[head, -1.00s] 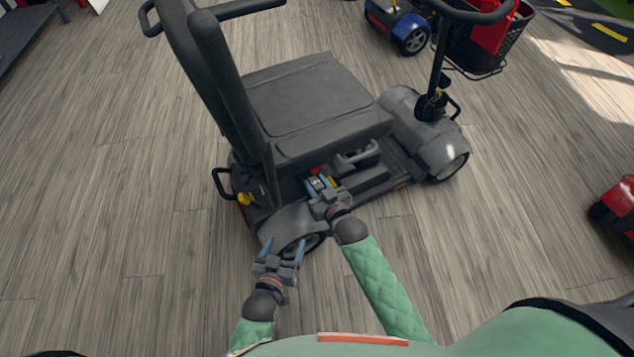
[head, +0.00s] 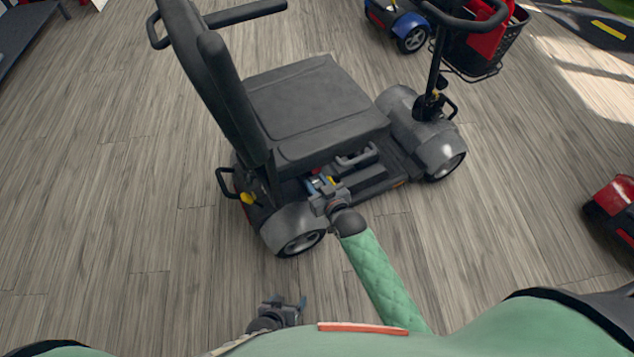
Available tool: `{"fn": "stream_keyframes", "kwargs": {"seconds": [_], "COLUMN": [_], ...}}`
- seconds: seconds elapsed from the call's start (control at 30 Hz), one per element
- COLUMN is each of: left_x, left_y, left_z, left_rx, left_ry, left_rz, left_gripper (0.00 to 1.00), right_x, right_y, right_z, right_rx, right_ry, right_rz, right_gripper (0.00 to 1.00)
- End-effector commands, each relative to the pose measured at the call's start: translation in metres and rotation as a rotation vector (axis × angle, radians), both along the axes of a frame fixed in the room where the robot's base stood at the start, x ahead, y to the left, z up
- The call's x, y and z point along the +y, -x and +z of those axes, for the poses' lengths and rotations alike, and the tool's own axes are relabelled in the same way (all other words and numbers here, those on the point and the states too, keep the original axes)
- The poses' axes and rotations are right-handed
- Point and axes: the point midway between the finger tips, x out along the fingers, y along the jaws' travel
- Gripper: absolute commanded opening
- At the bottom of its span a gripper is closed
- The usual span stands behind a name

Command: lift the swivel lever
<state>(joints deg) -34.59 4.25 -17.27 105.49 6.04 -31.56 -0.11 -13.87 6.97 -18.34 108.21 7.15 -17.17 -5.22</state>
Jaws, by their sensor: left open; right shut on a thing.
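The grey scooter (head: 405,170) stands in the middle of the head view with its dark seat (head: 315,100) above the base. My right gripper (head: 319,184) is at the near side, just below the seat edge, shut on the swivel lever, which its fingers mostly hide. A small yellow part (head: 329,181) and a small red part (head: 316,171) show at the fingers; I cannot tell which belongs to the lever. My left gripper (head: 284,299) is open and empty, low in the view near my body, apart from the scooter.
A grey handle (head: 356,156) sits right of my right gripper under the seat. The near rear wheel (head: 301,243) is below it. A blue scooter (head: 402,27) stands at the back and a red one (head: 615,208) at the right edge.

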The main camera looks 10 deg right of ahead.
Motion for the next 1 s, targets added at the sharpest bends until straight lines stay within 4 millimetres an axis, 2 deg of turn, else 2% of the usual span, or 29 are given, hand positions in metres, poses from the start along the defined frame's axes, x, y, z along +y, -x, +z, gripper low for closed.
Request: {"fn": "stream_keyframes", "kwargs": {"seconds": [0.07, 0.1, 0.2, 0.57, 1.0], "left_x": [0.000, 0.000, 0.000, -0.001, 0.000], "left_y": [0.000, 0.000, 0.000, 0.001, 0.000], "left_z": [0.000, 0.000, 0.001, 0.001, 0.004], "left_rx": [-0.001, -0.001, -0.001, -0.002, -0.001], "left_ry": [0.000, 0.000, 0.000, 0.001, 0.000], "left_rz": [0.000, 0.000, 0.000, 0.000, 0.000], "left_gripper": [0.75, 0.75, 0.75, 0.75, 0.75], "right_x": [0.000, 0.000, 0.000, -0.002, -0.022], "right_y": [-0.001, -0.001, -0.001, 0.004, 0.057], "right_z": [0.002, 0.002, 0.002, 0.002, 0.016], "right_rx": [-0.004, -0.004, -0.003, -0.001, -0.001], "right_ry": [-0.001, -0.001, -0.001, 0.000, -0.001], "right_rz": [0.000, 0.000, 0.000, 0.000, 0.001], "right_gripper": [0.00, 0.39, 0.55, 0.55, 0.55]}}
